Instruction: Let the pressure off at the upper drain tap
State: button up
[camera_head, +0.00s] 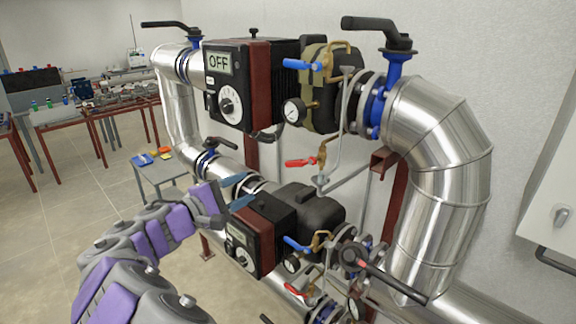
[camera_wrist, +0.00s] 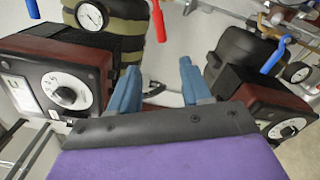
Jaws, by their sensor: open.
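The upper drain tap (camera_head: 322,155) has a brass body on a thin pipe below the upper unit's pressure gauge (camera_head: 295,111). Its red lever (camera_head: 300,162) sticks out to the left, roughly level. In the wrist view a red lever (camera_wrist: 157,20), apparently this one, shows at the top, beyond the fingers. My gripper (camera_head: 240,192) is open and empty, with blue fingers spread in the wrist view (camera_wrist: 160,88). It is left of and below the tap, above the lower unit, and apart from the red lever. The gauge reading is too small to tell.
The upper control box (camera_head: 228,85) shows OFF. The lower control box (camera_head: 257,236) is just below my gripper. A blue lever (camera_head: 302,65) sits above, and another blue lever (camera_head: 296,244) and red lever (camera_head: 298,287) sit below. A large silver pipe (camera_head: 440,150) bends at right. Open floor lies left.

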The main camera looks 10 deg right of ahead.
aim_at(291, 165)
jog(key=b+x, duration=0.2)
jog(key=x, duration=1.5)
jog(key=shift+d, duration=0.45)
jog(key=shift+a, duration=0.35)
jog(key=shift+d, duration=0.25)
grip_shut()
